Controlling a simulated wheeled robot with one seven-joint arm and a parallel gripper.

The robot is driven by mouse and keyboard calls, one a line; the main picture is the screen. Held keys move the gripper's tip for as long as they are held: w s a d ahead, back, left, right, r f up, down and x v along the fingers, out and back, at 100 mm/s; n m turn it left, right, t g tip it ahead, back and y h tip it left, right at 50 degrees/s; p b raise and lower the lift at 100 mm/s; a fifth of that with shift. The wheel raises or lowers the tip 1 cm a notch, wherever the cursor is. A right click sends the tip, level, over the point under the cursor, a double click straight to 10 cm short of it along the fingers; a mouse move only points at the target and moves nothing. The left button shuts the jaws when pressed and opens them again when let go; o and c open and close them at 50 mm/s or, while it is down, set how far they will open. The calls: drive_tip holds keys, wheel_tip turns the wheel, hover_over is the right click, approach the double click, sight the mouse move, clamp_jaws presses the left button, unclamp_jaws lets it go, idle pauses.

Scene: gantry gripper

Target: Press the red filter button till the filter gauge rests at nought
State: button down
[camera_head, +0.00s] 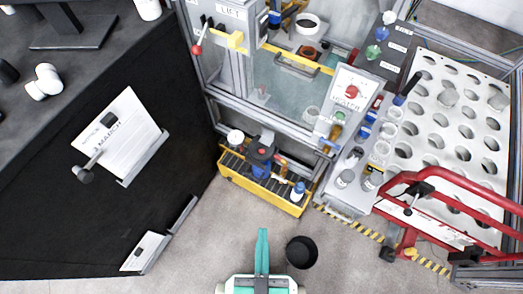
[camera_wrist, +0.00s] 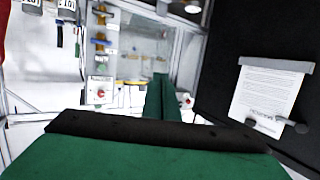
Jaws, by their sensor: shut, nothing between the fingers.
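A red button (camera_head: 352,91) sits on a white panel at the right end of the glazed cabinet; the small lettering under it is too blurred to read surely. A red button on a white box (camera_wrist: 101,92) also shows in the wrist view, left of the fingers. I cannot make out a filter gauge in either view. My gripper (camera_head: 263,232) is at the bottom of the head view, over the floor, well apart from the panel. Its green fingers are together and empty. They also show in the wrist view (camera_wrist: 160,80), pointing towards the cabinet.
A yellow tray (camera_head: 234,180) of bottles and tools stands below the cabinet. A black bin (camera_head: 301,252) is just right of my gripper. A red tubular frame (camera_head: 455,180) and a white perforated rack (camera_head: 455,110) occupy the right. A black desk (camera_head: 50,170) is left.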

idle(0.6)
drive_tip(key=m+g+y, duration=0.2)
drive_tip(key=m+g, duration=0.4)
drive_tip(key=m, duration=1.8)
hover_over(262, 154)
wheel_tip(262, 154, down, 17)
drive_tip(key=shift+d, duration=0.1)
drive_tip(key=shift+f, duration=4.4)
